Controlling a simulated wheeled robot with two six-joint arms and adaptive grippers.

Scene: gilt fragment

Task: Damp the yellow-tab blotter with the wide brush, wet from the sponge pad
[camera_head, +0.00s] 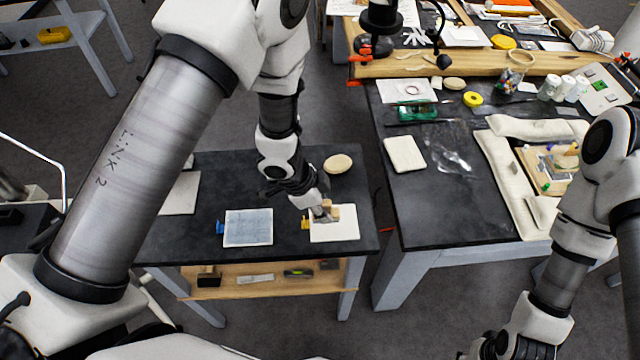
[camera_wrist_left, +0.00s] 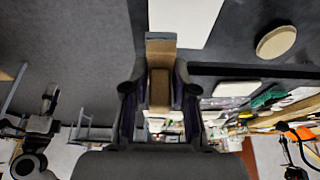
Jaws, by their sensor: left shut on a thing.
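The blotter with the yellow tab (camera_head: 305,222) is a white sheet (camera_head: 345,230) lying at the right front of the small dark table; its edge also shows in the left wrist view (camera_wrist_left: 190,18). My left gripper (camera_head: 322,211) is shut on the wide brush (camera_head: 333,212), a tan block between the fingers in the left wrist view (camera_wrist_left: 160,80). The brush is over the blotter's upper part; I cannot tell whether it touches. A beige oval pad (camera_head: 338,163), seemingly the sponge pad, lies behind it, also in the wrist view (camera_wrist_left: 276,42). My right gripper (camera_head: 490,348) is partly visible, its fingers unclear.
A blue-grey blotter (camera_head: 248,228) with a blue tab (camera_head: 219,227) lies to the left, and a pale sheet (camera_head: 180,195) beyond it. A wooden shelf (camera_head: 265,282) with tools is below. A cluttered dark table (camera_head: 440,215) stands to the right across a gap.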

